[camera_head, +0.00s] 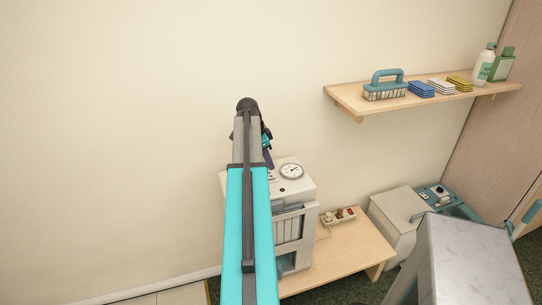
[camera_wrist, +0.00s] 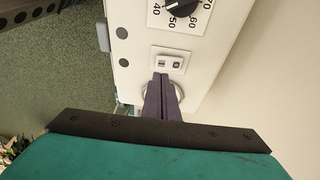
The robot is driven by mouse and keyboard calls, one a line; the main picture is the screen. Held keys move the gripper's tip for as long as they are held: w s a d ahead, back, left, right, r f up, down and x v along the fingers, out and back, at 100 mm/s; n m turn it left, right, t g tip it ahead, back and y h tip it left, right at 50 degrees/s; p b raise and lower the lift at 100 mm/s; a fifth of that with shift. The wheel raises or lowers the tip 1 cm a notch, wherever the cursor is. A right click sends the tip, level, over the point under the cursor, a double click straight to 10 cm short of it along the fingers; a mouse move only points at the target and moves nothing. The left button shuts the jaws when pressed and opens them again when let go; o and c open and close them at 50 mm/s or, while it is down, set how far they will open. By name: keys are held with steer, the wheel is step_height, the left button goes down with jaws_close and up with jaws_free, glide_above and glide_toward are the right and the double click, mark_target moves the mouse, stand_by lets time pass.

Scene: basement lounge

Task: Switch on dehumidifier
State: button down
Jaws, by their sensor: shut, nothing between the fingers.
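The white dehumidifier (camera_head: 304,190) stands on a low wooden bench, partly hidden behind my arm in the head view. Its top panel (camera_wrist: 205,70) fills much of the wrist view. A black dial (camera_wrist: 182,8) with numbers is at the top there. A small rocker switch (camera_wrist: 170,62) in a light frame sits below the dial. My gripper (camera_wrist: 162,78) is shut and empty, its dark fingertips just below the switch in the picture. Whether they touch the panel I cannot tell. A round light part behind the fingers is mostly hidden. The head view shows my gripper (camera_head: 268,158) only partly.
A power strip (camera_head: 338,216) lies on the bench (camera_head: 350,250) right of the dehumidifier. A white and teal machine (camera_head: 397,222) and a grey metal box (camera_head: 470,262) stand further right. A wall shelf (camera_head: 350,100) holds a brush, sponges and bottles. The left wall side is clear.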

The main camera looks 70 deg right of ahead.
mark_target(273, 176)
steer(key=shift+s+a+f+p, duration=0.15)
steer(key=shift+f+p, duration=0.3)
steer(key=shift+f, duration=1.15)
